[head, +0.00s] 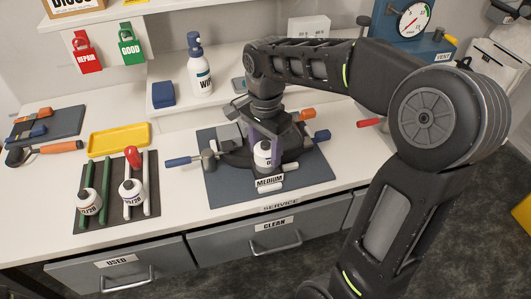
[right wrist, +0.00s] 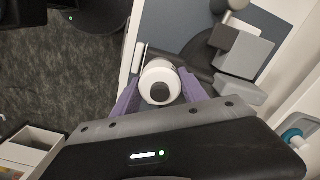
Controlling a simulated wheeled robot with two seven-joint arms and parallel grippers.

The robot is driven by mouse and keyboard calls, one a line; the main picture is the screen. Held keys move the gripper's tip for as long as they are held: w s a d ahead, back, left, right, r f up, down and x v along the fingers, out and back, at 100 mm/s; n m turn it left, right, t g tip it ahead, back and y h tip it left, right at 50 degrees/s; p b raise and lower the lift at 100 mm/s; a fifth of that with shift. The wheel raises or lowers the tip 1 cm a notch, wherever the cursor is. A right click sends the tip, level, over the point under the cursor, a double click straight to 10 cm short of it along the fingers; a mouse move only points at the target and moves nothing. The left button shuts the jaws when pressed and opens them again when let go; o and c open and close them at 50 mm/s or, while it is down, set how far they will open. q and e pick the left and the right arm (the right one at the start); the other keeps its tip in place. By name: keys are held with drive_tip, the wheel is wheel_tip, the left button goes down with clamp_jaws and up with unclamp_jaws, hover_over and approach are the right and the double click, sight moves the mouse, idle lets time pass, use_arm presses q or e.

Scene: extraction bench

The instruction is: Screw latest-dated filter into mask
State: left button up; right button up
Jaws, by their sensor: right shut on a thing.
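My right gripper (head: 264,147) points down over the blue-grey service mat (head: 222,194) with its purple fingers shut on a white filter (head: 262,158). The filter also shows between the fingers in the right wrist view (right wrist: 159,84), its dark round centre facing the camera. A dark mask (head: 236,160) lies on the mat around and behind the filter, partly hidden by the gripper. I cannot tell whether the filter touches the mask or is threaded in. Two more white filters with date labels, one left (head: 89,202) and one right (head: 131,191), stand on a dark rack. Their dates are hard to read. My left gripper is not in view.
Blue-handled (head: 183,161) and orange-handled tools stick out around the mask, beside a "MEDIUM" label (head: 269,181). A yellow tray (head: 119,139), a wipes bottle (head: 199,66) and a pressure gauge (head: 413,20) stand farther back. Used (head: 117,273) and clean (head: 272,240) drawers are closed in front.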

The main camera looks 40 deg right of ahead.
drive_tip(key=c, duration=0.7)
drive_tip(key=m, duration=0.3)
drive_tip(key=m+b, duration=0.1)
drive_tip(key=m, duration=0.2)
drive_tip(key=shift+m, duration=0.3)
drive_tip(key=m, duration=0.3)
drive_tip(key=shift+f+m, duration=0.1)
drive_tip(key=shift+m, duration=0.2)
drive_tip(key=m, duration=0.4)
drive_tip(key=shift+m, duration=0.4)
drive_tip(key=o, duration=1.6)
drive_tip(key=shift+c, duration=0.2)
